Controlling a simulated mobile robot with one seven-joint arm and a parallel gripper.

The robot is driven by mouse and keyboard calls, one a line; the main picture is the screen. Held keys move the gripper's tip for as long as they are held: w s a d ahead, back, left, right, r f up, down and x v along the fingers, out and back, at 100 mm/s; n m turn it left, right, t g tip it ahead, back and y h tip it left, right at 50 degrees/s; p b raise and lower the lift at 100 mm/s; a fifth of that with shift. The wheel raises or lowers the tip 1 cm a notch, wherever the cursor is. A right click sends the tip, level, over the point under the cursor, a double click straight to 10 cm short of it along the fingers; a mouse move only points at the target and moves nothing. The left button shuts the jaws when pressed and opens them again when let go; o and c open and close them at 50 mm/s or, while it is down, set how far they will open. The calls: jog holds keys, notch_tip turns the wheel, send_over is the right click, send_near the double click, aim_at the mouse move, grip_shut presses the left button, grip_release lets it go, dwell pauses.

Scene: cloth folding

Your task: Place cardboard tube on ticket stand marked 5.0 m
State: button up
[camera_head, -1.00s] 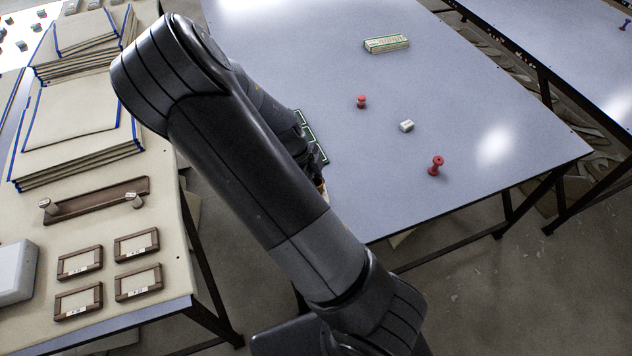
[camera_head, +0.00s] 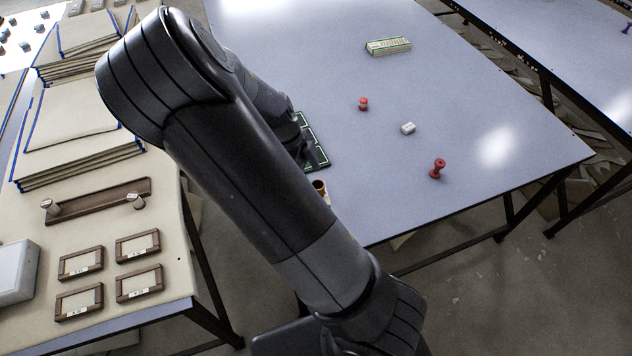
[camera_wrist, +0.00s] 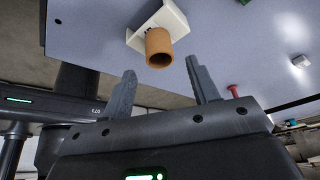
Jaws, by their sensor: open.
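The brown cardboard tube (camera_head: 320,187) is at the near-left edge of the blue-grey table, partly hidden by my arm. In the wrist view the tube (camera_wrist: 159,48) shows its open end and is against a white block (camera_wrist: 168,18). My gripper (camera_wrist: 162,72) is open and empty, its fingers apart just short of the tube. The tube is not between them. Four small brown-framed stands with white labels lie on the left table, among them a front-right one (camera_head: 139,283) and a back-right one (camera_head: 137,246). I cannot read which is marked 5.0 m.
A long brown tray (camera_head: 100,202) with two small cylinders lies behind the stands. Stacked boards (camera_head: 75,125) fill the left table's back. Red spools (camera_head: 438,168), a white block (camera_head: 408,128) and a box (camera_head: 388,46) lie on the blue-grey table. A floor gap separates the tables.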

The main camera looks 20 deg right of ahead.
jog(key=v, duration=0.6)
jog(key=s+a+r+n+t+y, duration=0.2)
jog(key=s+r+n+t, duration=0.6)
jog(key=s+r+n, duration=1)
notch_tip(320, 180, up, 4)
jog(key=n+y, duration=0.1)
jog(key=n, duration=0.6)
jog(key=shift+s+f+y, duration=0.15)
jog(key=shift+s+y, duration=0.15)
jog(key=shift+s, duration=0.1)
jog(key=shift+o, duration=0.4)
